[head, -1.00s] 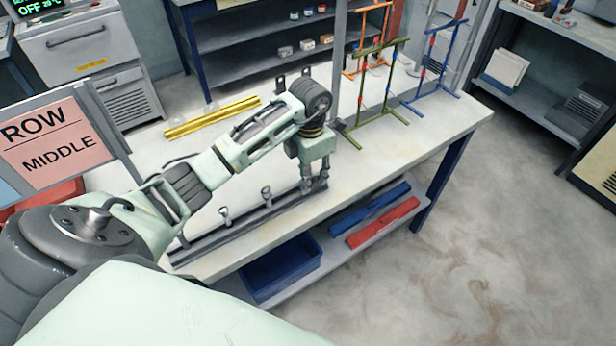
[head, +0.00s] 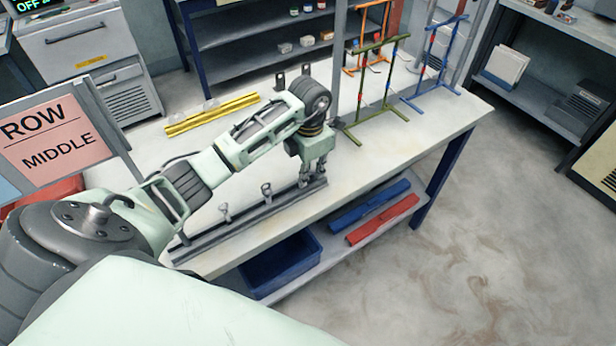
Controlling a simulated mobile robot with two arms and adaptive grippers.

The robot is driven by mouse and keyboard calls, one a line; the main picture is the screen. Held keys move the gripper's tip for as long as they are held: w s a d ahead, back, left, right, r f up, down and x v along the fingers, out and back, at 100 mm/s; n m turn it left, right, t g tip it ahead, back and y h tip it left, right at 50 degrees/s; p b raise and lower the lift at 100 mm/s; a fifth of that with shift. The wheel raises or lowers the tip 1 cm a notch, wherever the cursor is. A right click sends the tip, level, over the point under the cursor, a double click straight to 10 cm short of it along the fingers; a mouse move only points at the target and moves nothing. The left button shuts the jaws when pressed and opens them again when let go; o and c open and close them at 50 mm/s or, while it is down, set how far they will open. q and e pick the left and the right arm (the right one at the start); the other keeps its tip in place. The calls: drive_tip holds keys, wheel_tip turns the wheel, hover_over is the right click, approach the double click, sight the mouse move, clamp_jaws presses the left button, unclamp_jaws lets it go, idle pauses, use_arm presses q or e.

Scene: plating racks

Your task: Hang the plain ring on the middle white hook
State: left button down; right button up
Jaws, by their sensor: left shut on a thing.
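My left gripper (head: 312,178) points down at the right end of a dark rail (head: 262,212) on the near edge of the white bench. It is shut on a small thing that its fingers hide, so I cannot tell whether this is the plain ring. Two short metal posts stand on the rail, a left one (head: 225,212) and a middle one (head: 266,190). An olive rack (head: 361,92), an orange rack (head: 368,38) and a blue rack (head: 431,60) stand at the bench's far right. Their hooks are too small to tell apart. My right gripper is out of view.
A sign (head: 47,140) reading "ROW MIDDLE" stands at the left. A yellow bar (head: 212,112) lies at the back of the bench (head: 400,150). A grey upright post (head: 337,75) stands between my gripper and the racks. The bench top right of the gripper is clear.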

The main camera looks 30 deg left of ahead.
sight(309, 171)
use_arm(q)
drive_tip(key=shift+r, duration=0.1)
drive_tip(key=shift+r+b, duration=0.45)
drive_tip(key=shift+r, duration=0.1)
wheel_tip(309, 171, up, 3)
drive_tip(key=shift+w+f+b, duration=0.1)
drive_tip(key=shift+b, duration=0.6)
drive_tip(key=w+d+r+b, duration=0.2)
drive_tip(key=d+r, duration=0.5)
drive_tip(key=d, duration=0.4)
drive_tip(key=shift+w+b, duration=0.3)
drive_tip(key=shift+w, duration=0.5)
